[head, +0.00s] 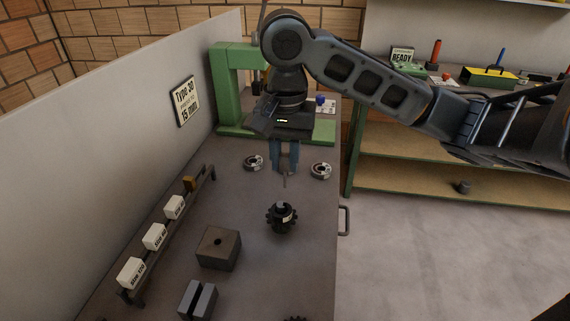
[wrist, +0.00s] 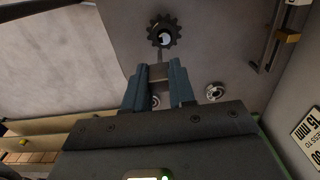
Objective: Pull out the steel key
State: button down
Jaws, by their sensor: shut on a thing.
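My gripper (head: 285,168) points down above the bench. Its blue fingers are shut on a small, thin grey steel piece, which looks like the steel key (head: 285,181) and sticks out below the fingertips. In the wrist view the fingertips (wrist: 159,75) close around the grey key (wrist: 158,69). A dark toothed gear (head: 281,221) with a pale centre stands on the bench, nearer the camera than my gripper. The gear also shows in the wrist view (wrist: 155,38), ahead of the fingertips. The key appears apart from the gear.
Two round bearing-like rings (head: 253,162) (head: 321,171) lie either side of my gripper. A green press frame (head: 222,95) stands behind. A brown block (head: 219,250), a slotted grey block (head: 198,300) and a rail of white labelled boxes (head: 155,237) occupy the left. Bare bench lies right of the brown block.

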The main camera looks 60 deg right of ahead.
jog(key=shift+r, duration=2.4)
